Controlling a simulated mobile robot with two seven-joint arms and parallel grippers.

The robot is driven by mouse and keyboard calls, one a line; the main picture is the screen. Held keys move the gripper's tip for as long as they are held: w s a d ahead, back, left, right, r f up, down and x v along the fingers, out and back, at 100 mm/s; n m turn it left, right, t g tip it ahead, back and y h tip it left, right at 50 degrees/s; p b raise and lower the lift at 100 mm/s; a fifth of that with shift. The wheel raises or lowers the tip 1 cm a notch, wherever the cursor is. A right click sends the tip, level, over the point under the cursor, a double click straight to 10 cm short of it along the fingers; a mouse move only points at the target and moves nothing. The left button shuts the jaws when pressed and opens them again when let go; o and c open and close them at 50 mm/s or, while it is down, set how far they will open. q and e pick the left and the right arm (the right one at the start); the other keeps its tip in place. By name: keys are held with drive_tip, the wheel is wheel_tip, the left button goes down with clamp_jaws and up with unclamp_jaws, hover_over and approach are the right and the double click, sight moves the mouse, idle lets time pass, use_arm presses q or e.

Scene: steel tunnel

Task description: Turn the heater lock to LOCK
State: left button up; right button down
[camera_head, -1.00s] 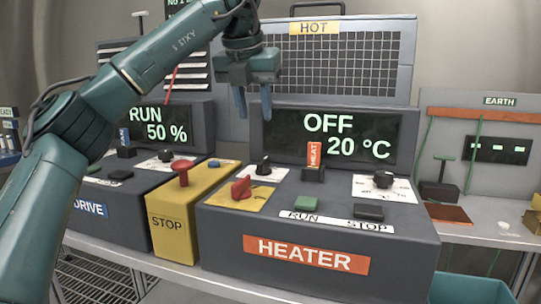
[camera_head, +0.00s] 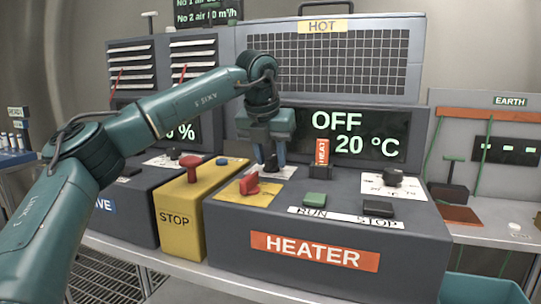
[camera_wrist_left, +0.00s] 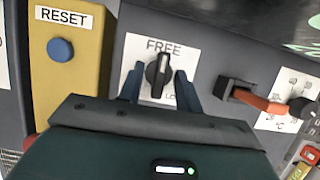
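The heater lock is a black knob (camera_wrist_left: 158,75) on a white plate (camera_wrist_left: 131,52) marked FREE at the top, with a partly hidden LO… label at lower right. Its white pointer line aims up toward FREE. My left gripper (camera_head: 270,158) is low over the heater box (camera_head: 225,225). In the left wrist view its two fingers stand apart, one on each side of the knob, with small gaps; I cannot tell whether either touches. The head view shows the knob mostly hidden between the fingers. My right gripper is not in view.
Close by are a red switch (camera_head: 250,184) on a yellow plate, an orange HEAT lever (camera_head: 321,153) and a yellow STOP box (camera_head: 180,225) with a red button and blue RESET button (camera_wrist_left: 61,50). The heater display (camera_head: 350,150) reads OFF, 20 °C.

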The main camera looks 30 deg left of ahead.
use_arm(q)
drive_tip(key=shift+c, duration=0.2)
clamp_jaws()
